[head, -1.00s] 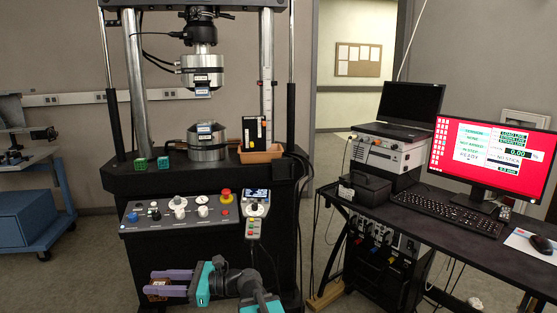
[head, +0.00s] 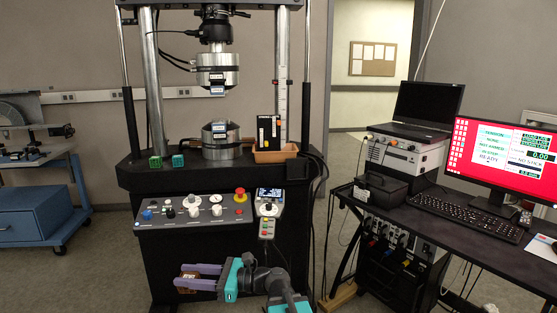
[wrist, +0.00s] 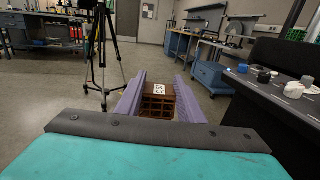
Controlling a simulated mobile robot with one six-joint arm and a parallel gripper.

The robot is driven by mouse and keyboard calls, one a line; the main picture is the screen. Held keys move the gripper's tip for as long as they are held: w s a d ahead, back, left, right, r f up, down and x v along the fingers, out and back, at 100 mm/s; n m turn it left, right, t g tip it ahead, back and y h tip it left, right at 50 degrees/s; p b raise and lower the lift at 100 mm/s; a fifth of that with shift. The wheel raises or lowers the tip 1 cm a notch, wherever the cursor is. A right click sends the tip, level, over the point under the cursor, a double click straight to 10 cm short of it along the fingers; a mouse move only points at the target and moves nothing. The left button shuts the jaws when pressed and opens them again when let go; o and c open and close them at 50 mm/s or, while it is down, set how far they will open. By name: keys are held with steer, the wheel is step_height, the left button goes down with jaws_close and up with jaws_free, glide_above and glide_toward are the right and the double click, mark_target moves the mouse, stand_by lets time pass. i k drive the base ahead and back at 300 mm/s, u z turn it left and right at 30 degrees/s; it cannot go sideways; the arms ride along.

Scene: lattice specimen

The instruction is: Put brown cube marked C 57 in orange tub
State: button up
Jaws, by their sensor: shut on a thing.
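A brown lattice cube (wrist: 158,103) with a white label sits between the fingers of my gripper (wrist: 159,88) in the wrist view. The label's text is too small to read surely. My gripper is shut on this cube.
Two green cubes (head: 166,161) lie on the table's left part. A steel cylinder fixture (head: 221,142) stands left of the tub. The control panel (head: 200,212) with knobs juts out below the table. A desk with a monitor (head: 500,147) is at right.

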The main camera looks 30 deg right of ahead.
mark_target(281, 160)
steer(key=u, duration=0.05)
steer(key=i, duration=1)
steer(key=z, duration=0.05)
